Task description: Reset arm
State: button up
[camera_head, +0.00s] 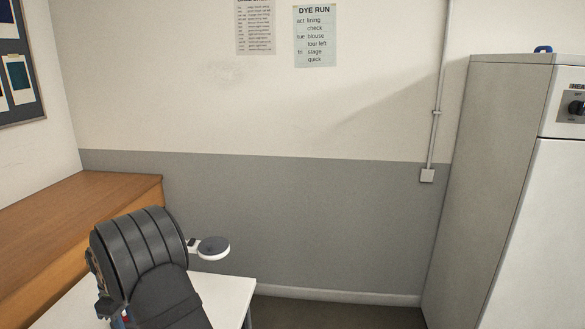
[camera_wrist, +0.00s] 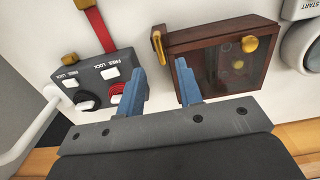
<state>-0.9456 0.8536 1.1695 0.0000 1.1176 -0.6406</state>
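My gripper (camera_wrist: 160,78) shows in the wrist view with two blue fingers spread apart and nothing between them. A dark control box (camera_wrist: 98,85) with switches and labels reading FREE and LOCK is left of the fingers. A red bar (camera_wrist: 95,25) with brass-coloured ends rises from behind the box. A dark wooden case (camera_wrist: 228,58) with a glass front and brass fittings is beyond the right finger. In the head view my dark arm fills the lower left and my gripper's fingers do not show.
A white table (camera_head: 225,290) lies under my arm, beside a wooden counter (camera_head: 75,205). A round white-rimmed object (camera_head: 213,248) shows near the table's far edge. A tall grey cabinet (camera_head: 490,170) stands at right.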

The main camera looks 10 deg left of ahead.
notch_tip(320, 180, down, 6)
jog(key=shift+r, duration=0.2)
jog(key=shift+f, duration=0.15)
jog(key=m, duration=1)
jog(key=shift+m, duration=0.3)
notch_tip(320, 180, up, 17)
jog(key=n, duration=0.9)
notch_tip(320, 180, down, 17)
jog(key=shift+r, duration=0.1)
